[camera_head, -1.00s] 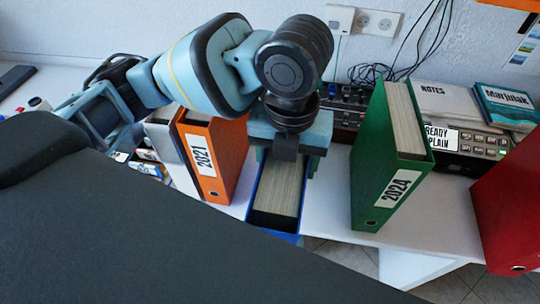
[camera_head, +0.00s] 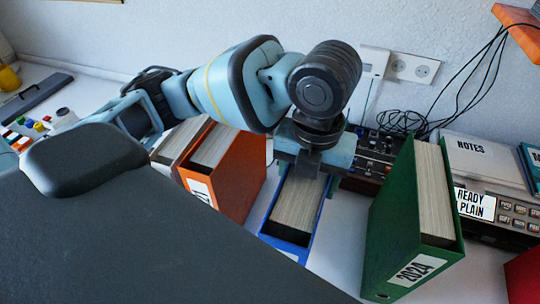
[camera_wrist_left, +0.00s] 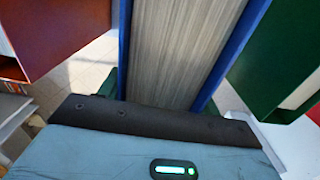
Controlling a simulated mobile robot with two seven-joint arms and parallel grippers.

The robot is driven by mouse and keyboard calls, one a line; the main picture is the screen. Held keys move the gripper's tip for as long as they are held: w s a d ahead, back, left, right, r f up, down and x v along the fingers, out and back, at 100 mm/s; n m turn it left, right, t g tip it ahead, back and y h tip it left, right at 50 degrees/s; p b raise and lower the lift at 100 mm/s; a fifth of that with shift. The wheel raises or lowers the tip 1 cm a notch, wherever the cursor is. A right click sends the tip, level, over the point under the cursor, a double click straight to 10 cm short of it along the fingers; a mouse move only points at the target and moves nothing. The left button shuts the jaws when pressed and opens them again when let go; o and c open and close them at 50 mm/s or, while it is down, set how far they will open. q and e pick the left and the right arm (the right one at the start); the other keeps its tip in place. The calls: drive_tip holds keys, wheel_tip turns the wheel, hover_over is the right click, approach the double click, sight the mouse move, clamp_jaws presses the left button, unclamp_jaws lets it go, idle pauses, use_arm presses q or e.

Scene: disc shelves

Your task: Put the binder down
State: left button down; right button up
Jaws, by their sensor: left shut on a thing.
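A blue binder (camera_head: 296,209) with pale pages stands upright on the white desk, between an orange binder and a green binder. My left gripper (camera_head: 308,165) reaches down from above and is shut on the top of the blue binder. The binder's pages (camera_wrist_left: 187,50) and blue covers fill the middle of the left wrist view, just beyond the gripper body (camera_wrist_left: 150,125). The fingers themselves are mostly hidden. I cannot tell whether the binder's underside touches the desk. My right gripper is not in view.
The orange binder (camera_head: 232,172) stands close on the left, with a paler binder beyond it. The green 2024 binder (camera_head: 405,225) stands on the right, with a gap between. Behind are a dark device (camera_head: 370,165), cables (camera_head: 402,122) and a NOTES box (camera_head: 478,158).

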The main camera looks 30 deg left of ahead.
use_arm(q)
drive_tip(key=w+a+f, duration=0.1)
drive_tip(key=w+a, duration=0.4)
drive_tip(key=a, duration=0.6)
drive_tip(key=shift+w, duration=0.3)
drive_tip(key=shift+w+a+f, duration=0.15)
drive_tip(key=shift+a+f, duration=0.15)
drive_tip(key=shift+f, duration=0.6)
drive_tip(key=shift+w+a+f, duration=0.1)
drive_tip(key=shift+a+f, duration=0.15)
drive_tip(key=shift+f, duration=0.75)
drive_tip(key=c, duration=0.6)
unclamp_jaws()
drive_tip(key=shift+f, duration=0.1)
wheel_tip(320, 180, up, 12)
